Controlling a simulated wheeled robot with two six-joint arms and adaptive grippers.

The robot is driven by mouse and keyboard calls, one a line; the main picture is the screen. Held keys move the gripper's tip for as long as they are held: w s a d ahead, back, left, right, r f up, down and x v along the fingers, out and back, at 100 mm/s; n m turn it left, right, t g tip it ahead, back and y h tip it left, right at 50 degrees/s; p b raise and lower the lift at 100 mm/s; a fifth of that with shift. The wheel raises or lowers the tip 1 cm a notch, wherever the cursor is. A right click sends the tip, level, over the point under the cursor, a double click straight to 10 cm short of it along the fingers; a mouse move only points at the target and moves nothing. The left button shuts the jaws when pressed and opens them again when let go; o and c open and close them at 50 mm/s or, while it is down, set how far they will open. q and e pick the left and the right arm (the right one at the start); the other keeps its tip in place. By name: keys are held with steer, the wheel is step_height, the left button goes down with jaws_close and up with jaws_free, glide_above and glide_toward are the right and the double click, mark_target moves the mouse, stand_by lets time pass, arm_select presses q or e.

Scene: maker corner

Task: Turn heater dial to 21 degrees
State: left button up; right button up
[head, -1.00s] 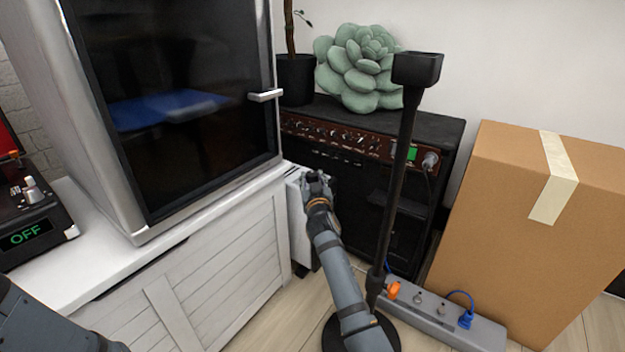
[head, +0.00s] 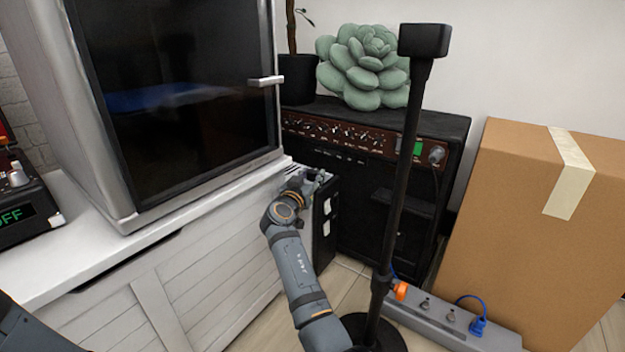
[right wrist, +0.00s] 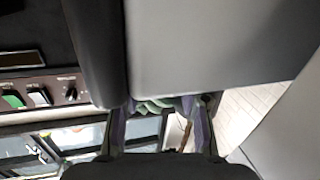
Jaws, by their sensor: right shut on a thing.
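The heater (head: 325,235) stands on the floor between the white cabinet and the black amplifier. Its black end has pale patches and faces me in the head view. My right gripper (head: 312,179) is at the top of this end, shut on the heater's dial. The fingers hide the dial, so its number cannot be read. In the right wrist view the two fingertips (right wrist: 160,125) are at the lower middle, below a large grey surface. My left gripper is out of view; only part of my left arm shows at the lower left.
The white cabinet (head: 205,265) is close to the left of my right forearm. The amplifier (head: 385,195) stands behind the heater. A black stand (head: 397,200), a power strip (head: 437,322) and a cardboard box (head: 510,230) are on the right.

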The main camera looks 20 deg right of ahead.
steer(key=shift+m+g+h, duration=0.5)
steer(key=shift+h, duration=0.1)
steer(key=shift+f, duration=0.1)
steer(key=o, duration=1.2)
